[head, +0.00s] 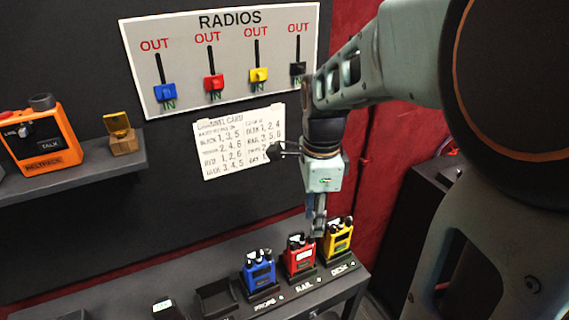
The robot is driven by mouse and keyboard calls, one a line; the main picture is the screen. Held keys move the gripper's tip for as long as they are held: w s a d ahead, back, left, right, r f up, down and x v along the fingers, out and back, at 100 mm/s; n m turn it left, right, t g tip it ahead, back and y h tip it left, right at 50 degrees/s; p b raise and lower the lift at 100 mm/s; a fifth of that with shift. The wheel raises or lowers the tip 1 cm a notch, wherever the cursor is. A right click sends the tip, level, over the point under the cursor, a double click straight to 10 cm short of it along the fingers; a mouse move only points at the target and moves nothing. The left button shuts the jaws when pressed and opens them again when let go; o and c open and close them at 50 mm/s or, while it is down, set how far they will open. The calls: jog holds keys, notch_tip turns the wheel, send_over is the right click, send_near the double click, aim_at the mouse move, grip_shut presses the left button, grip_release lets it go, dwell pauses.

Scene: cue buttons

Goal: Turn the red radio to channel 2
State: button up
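The red radio (299,258) stands upright in a dock on the dark shelf, at the slot labelled RAIL. It is between the blue radio (259,272) on its left and the yellow radio (338,240) on its right. My gripper (318,228) points down just above and beside the top right of the red radio. Its fingers look close together, but the gap between them and any contact with a knob are too small to tell. The red radio's channel setting is too small to read.
A RADIOS board (222,60) with blue, red, yellow and black sliders hangs on the wall. A handwritten channel card (240,142) is below it. An empty dock (215,299) is left of the blue radio. An orange beltpack (42,137) sits on the left shelf.

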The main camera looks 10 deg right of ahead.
notch_tip(320, 180, down, 4)
jog(key=b, duration=0.2)
jog(key=shift+f+b, duration=0.25)
jog(key=shift+b, duration=0.15)
grip_shut()
